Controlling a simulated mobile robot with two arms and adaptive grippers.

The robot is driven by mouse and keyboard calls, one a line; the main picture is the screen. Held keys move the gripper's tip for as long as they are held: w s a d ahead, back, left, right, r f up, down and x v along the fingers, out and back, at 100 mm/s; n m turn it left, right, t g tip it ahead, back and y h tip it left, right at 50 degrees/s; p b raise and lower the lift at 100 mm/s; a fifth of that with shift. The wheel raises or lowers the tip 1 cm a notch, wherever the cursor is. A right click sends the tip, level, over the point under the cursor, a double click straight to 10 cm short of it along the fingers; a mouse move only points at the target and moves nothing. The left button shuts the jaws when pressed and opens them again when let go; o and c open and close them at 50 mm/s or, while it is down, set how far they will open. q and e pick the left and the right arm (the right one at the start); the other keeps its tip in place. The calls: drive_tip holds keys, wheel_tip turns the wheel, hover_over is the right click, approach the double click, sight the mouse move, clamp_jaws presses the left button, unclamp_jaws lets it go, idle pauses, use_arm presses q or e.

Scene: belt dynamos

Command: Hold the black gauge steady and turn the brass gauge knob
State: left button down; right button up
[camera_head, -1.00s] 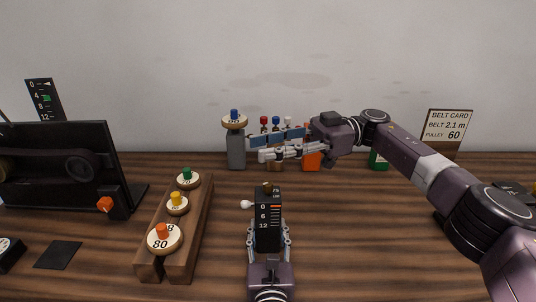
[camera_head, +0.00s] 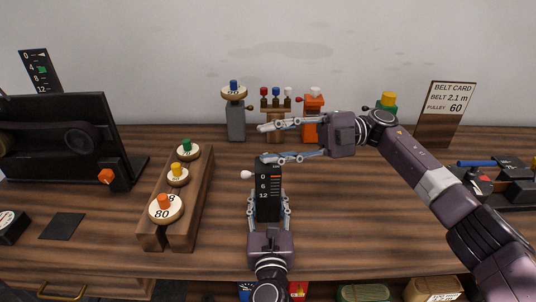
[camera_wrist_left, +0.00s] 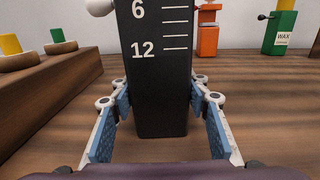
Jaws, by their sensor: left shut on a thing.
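The black gauge (camera_head: 268,200) stands upright on the bench, its face marked with white numbers and a pale ball on its left side. My left gripper (camera_head: 268,194) is shut on it from the front, one finger on each side. The gauge also fills the middle of the left wrist view (camera_wrist_left: 160,60), between the blue pads. My right gripper (camera_head: 264,144) is open, its fingers pointing left. Its nearer finger crosses at the gauge's top. The brass knob is not clearly visible there; that finger seems to cover it.
A wooden rack (camera_head: 205,195) with several numbered pulleys stands left of the gauge. A black machine (camera_head: 55,140) is further left. Behind are a grey post (camera_head: 235,122), an orange block (camera_head: 312,125) and a belt card (camera_head: 450,100). Bench right of the gauge is clear.

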drive_tip(key=w+d+f+n+t, duration=0.1)
drive_tip(key=d+f+n+t, duration=0.3)
drive_tip(key=n, duration=0.5)
drive_tip(key=d+f+n+t, duration=0.1)
drive_tip(key=d+n+t, duration=0.4)
drive_tip(key=n, duration=0.4)
drive_tip(key=shift+g, duration=0.5)
drive_tip(key=a, duration=0.3)
drive_tip(key=w+a, duration=0.1)
drive_tip(key=a, duration=0.6)
drive_tip(key=shift+w+a+f, duration=0.1)
drive_tip(key=shift+w, duration=0.25)
clamp_jaws()
